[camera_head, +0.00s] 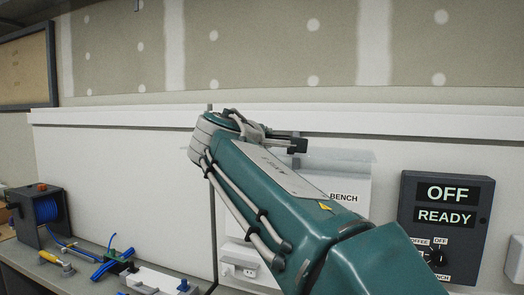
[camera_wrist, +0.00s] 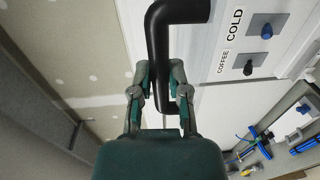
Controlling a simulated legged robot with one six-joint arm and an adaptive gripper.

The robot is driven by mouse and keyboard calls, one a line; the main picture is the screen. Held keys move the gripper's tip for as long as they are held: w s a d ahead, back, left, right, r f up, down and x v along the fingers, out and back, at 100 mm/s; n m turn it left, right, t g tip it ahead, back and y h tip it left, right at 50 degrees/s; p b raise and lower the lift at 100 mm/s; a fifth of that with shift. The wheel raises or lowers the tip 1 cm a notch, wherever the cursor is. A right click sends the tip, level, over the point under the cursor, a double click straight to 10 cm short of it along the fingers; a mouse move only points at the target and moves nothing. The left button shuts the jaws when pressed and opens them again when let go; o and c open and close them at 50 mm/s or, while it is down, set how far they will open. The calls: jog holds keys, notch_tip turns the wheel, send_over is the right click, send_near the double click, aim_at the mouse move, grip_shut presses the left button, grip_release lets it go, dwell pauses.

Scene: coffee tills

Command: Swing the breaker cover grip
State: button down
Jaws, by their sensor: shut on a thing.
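The black breaker cover grip (camera_wrist: 158,45) is a thick bent bar in the wrist view, running down from the top between my fingers. My gripper (camera_wrist: 160,78) is closed around its straight part, one finger on each side.
A dark control box (camera_head: 447,190) reading "OFF" and "READY" is on the wall at right. A blue reel (camera_head: 46,209) and blue tools (camera_head: 113,262) are on the bench at left. The wrist view shows a blue knob (camera_wrist: 267,31) and a black knob (camera_wrist: 248,68).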

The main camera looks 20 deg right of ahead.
jog(key=shift+w+d+r, duration=0.2)
jog(key=shift+r, duration=0.25)
jog(key=shift+w+d+r, duration=0.15)
jog(key=shift+r, duration=0.25)
jog(key=shift+w+d+r, duration=0.35)
jog(key=shift+w+r, duration=0.15)
jog(key=shift+r, duration=0.2)
jog(key=shift+w+d+r, duration=0.4)
jog(key=shift+w+r, duration=0.15)
jog(key=shift+r, duration=0.15)
jog(key=shift+w+d+r, duration=0.35)
jog(key=shift+w+r, duration=0.15)
jog(key=shift+r, duration=0.2)
jog(key=shift+w+d+r, duration=0.2)
jog(key=shift+w+r, duration=0.1)
jog(key=c, duration=0.5)
grip_release()
jog(key=shift+c, duration=0.2)
jog(key=shift+f, duration=0.1)
jog(key=shift+s+a, duration=0.1)
